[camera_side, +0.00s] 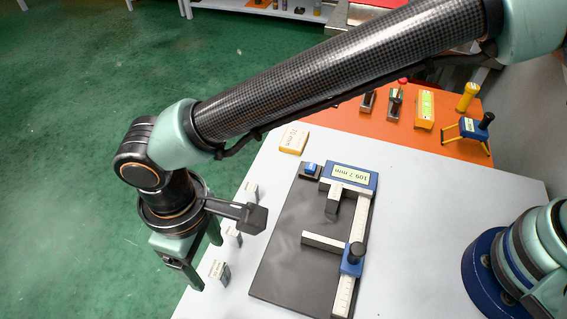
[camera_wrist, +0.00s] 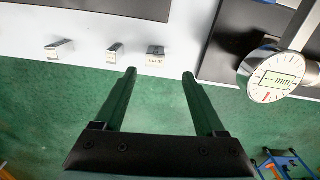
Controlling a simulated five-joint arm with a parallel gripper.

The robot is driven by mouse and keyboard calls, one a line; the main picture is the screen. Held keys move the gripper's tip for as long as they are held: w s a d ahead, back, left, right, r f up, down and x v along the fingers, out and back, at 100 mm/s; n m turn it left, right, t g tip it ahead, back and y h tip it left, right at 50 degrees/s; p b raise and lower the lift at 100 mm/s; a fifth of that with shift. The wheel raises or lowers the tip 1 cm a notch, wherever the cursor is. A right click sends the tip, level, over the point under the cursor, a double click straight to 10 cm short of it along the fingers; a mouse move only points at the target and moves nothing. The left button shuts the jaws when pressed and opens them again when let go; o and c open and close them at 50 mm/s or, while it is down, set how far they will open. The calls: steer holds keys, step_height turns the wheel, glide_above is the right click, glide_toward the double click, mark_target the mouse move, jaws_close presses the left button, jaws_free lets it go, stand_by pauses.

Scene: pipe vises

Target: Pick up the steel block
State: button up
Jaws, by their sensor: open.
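Three small steel-grey blocks with pale labelled faces stand in a row near the table's left edge: a far one (camera_side: 251,189), a middle one (camera_side: 234,237) and a near one (camera_side: 219,270). I cannot tell which one the task means. In the wrist view they show as a left block (camera_wrist: 58,47), a middle block (camera_wrist: 115,51) and a right block (camera_wrist: 155,51). My gripper (camera_side: 206,256) is open and empty, beside the row at the table's edge. In the wrist view the right block lies just beyond the gap between my fingertips (camera_wrist: 159,73), apart from both.
A blue-and-white measuring tool (camera_side: 348,178) lies on a dark plate (camera_side: 283,270) right of the blocks. A yellow-and-white box (camera_side: 293,140) is behind. A round dial gauge (camera_wrist: 268,77) is right of my fingers in the wrist view. Bare white table (camera_side: 430,220) is farther right.

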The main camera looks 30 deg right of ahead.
mark_target(217, 270)
steer(key=f, duration=0.8)
steer(key=shift+w+d+f, duration=0.1)
steer(key=shift+w+d, duration=0.1)
steer(key=shift+d, duration=0.15)
jaws_close()
